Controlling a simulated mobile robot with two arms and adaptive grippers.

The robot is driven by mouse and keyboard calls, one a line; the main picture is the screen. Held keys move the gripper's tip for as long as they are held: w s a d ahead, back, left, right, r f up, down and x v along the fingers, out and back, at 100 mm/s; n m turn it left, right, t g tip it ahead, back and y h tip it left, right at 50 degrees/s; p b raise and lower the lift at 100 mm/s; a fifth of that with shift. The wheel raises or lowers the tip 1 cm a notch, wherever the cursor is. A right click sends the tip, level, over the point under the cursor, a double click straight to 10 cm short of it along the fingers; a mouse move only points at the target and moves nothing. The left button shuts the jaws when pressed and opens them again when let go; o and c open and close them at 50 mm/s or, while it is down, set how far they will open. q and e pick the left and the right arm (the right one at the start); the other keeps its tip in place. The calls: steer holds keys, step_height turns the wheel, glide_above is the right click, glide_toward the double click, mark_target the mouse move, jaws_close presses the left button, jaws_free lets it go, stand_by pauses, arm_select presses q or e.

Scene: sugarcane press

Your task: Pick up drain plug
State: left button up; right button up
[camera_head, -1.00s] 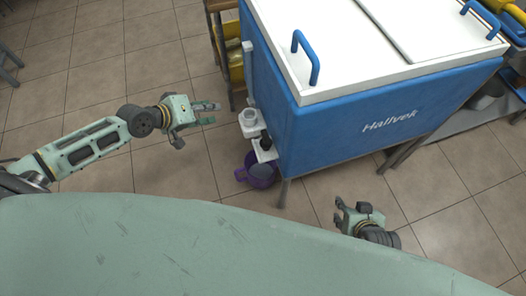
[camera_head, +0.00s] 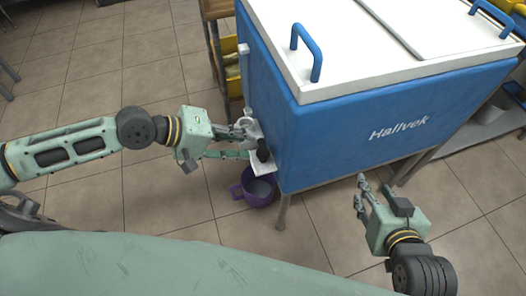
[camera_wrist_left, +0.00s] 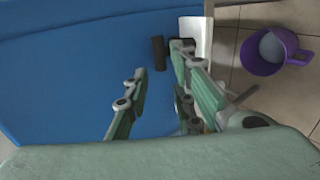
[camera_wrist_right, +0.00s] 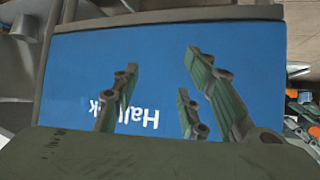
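A short black cylindrical piece, which looks like the drain plug (camera_head: 263,150), sticks out of the side of the blue chest near its lower left corner. It also shows as a dark cylinder (camera_wrist_left: 158,53) against the blue wall in the left wrist view. My left gripper (camera_head: 246,143) is open and just left of it, with the fingers close to the white fittings. In the left wrist view the plug lies beyond the gap between the spread fingers; I cannot tell whether they touch it. My right gripper (camera_head: 363,192) is open and empty, in front of the chest's lettered face.
The blue chest (camera_head: 345,140) with a white lid fills the centre right. A white ledge (camera_head: 262,169) projects below the plug. A purple mug-shaped bucket (camera_head: 257,191) stands on the tiles beneath. A shelf (camera_head: 219,40) stands behind.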

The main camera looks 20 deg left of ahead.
mark_target(262, 153)
arm_select(q)
steer(key=b+x, duration=0.1)
steer(key=x, duration=0.2)
steer(key=shift+d+f, duration=0.25)
steer(key=shift+d, duration=0.15)
steer(key=shift+w+d+f, duration=0.1)
steer(key=shift+d+f, duration=0.05)
steer(key=shift+d, duration=0.05)
arm_select(e)
steer(key=w+a+r+t+y, duration=0.1)
steer(key=w+r+t, duration=0.2)
steer(key=r, duration=0.3)
steer(key=shift+w+a+t, duration=0.3)
steer(key=shift+w+a, duration=0.1)
arm_select(q)
steer(key=shift+c, duration=0.5)
jaws_close()
